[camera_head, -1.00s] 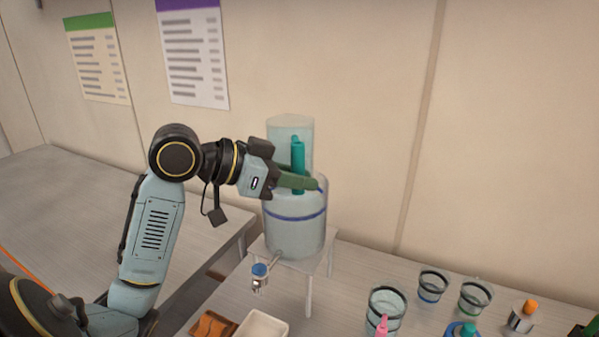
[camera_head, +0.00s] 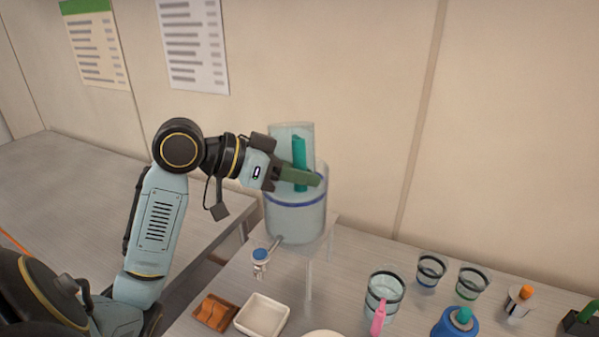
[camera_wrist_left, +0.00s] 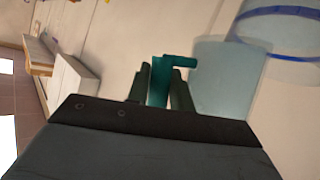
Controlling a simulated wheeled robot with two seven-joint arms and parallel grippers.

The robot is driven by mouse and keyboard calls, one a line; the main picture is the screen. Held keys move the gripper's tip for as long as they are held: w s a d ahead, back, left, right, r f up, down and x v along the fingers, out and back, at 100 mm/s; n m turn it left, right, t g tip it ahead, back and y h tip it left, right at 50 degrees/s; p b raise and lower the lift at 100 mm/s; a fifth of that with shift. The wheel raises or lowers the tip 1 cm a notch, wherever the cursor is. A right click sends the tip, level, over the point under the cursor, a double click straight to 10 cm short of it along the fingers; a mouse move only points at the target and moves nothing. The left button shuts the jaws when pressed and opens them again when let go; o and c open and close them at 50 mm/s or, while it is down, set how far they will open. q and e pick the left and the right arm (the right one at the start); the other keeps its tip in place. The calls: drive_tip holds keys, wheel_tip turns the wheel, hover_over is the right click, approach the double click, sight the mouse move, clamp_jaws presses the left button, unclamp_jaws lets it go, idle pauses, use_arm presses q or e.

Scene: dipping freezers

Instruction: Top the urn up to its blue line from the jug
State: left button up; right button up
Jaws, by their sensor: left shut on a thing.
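The jug (camera_head: 284,146) is pale and translucent with a teal handle (camera_head: 300,150). My left gripper (camera_head: 299,178) is shut on this handle and holds the jug at the urn's top, its rim slightly tilted. The urn (camera_head: 296,222) is a clear cylinder on a small stand, with a blue line (camera_head: 296,202) around it and a tap (camera_head: 261,257) low on its front. The water level inside cannot be told. In the left wrist view the handle (camera_wrist_left: 159,85) is between the fingers, with the jug (camera_wrist_left: 222,75) beside it and the blue line (camera_wrist_left: 262,12) beyond. My right gripper is not in view.
On the table right of the urn stand a clear cup (camera_head: 385,290) with a pink thing (camera_head: 378,318) before it, two smaller cups, a blue bottle (camera_head: 456,322) and an orange-topped container (camera_head: 520,300). A white tray (camera_head: 262,316) and a brown tray (camera_head: 214,312) lie in front.

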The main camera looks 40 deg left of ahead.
use_arm(q)
drive_tip(key=shift+r, duration=0.1)
clamp_jaws()
drive_tip(key=shift+s+r, duration=0.15)
drive_tip(key=shift+r, duration=0.2)
drive_tip(key=shift+r+p, duration=0.1)
drive_tip(key=shift+p, duration=0.35)
idle(0.4)
drive_tip(key=shift+d+r+p, duration=0.1)
drive_tip(key=shift+p, duration=0.3)
drive_tip(key=shift+r+p, duration=0.15)
drive_tip(key=shift+p, duration=0.4)
idle(0.5)
drive_tip(key=shift+s+r+n+h+p, duration=0.1)
drive_tip(key=shift+n+h+p, duration=0.2)
idle(1.0)
drive_tip(key=shift+d+r+g+p, duration=0.15)
drive_tip(key=shift+g+p, duration=0.25)
drive_tip(key=shift+p, duration=0.2)
